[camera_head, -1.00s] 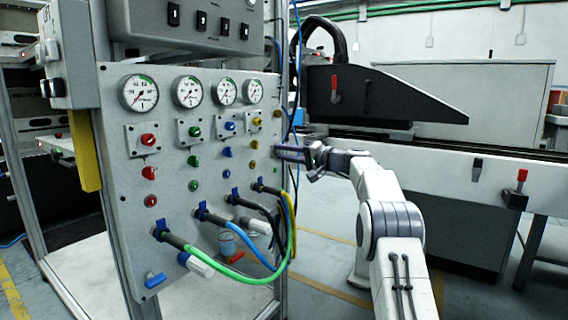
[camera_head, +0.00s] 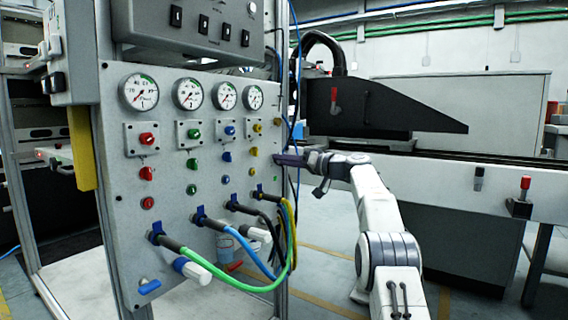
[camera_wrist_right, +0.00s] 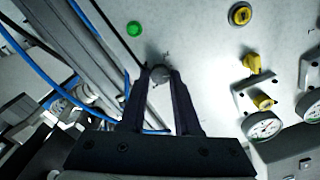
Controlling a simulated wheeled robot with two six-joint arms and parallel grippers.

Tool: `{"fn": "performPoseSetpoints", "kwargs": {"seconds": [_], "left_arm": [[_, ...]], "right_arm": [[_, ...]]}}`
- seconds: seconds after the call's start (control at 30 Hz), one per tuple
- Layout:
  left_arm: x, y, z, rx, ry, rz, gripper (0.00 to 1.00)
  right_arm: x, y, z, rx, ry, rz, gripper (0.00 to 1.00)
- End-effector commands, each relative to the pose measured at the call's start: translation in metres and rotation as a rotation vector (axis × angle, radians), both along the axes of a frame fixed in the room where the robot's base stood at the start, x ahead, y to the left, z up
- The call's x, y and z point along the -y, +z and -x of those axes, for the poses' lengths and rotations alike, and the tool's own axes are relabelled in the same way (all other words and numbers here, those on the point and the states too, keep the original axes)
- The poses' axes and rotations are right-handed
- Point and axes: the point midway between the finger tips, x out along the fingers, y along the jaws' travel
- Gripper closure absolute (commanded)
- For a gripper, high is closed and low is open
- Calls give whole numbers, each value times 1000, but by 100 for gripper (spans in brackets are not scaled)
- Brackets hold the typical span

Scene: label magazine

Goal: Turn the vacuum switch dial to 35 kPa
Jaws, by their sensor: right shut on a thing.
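My right gripper (camera_head: 279,159) reaches the right edge of the grey control panel (camera_head: 225,150) from the right. In the right wrist view, its two dark fingers (camera_wrist_right: 160,80) are shut on a small grey round dial (camera_wrist_right: 160,73) on the panel face. Small dark marks (camera_wrist_right: 167,57) lie beside the dial, too small to read, so its setting cannot be told. In the head view the fingers hide the dial. My left gripper is not in view.
Several gauges (camera_head: 189,94) and coloured knobs (camera_head: 194,133) fill the panel left of the gripper. A green lamp (camera_wrist_right: 134,28) is near the dial. Green (camera_head: 235,281) and blue hoses loop out below. A metal frame post (camera_head: 283,60) stands close by.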

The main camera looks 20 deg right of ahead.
Motion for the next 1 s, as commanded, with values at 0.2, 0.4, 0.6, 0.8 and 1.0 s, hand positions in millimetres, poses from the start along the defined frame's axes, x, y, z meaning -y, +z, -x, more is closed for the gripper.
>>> {"fn": "performPoseSetpoints", "kwargs": {"seconds": [0.2,0.4,0.6,0.8,1.0], "left_arm": [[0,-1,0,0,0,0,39],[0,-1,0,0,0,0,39],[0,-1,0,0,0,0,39],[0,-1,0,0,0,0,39],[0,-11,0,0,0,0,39]], "right_arm": [[0,-3,0,2,3,11,100],[0,-3,0,2,3,10,100],[0,-2,0,2,3,10,39],[-1,-1,0,4,2,9,39],[8,-3,10,5,0,9,39]]}}
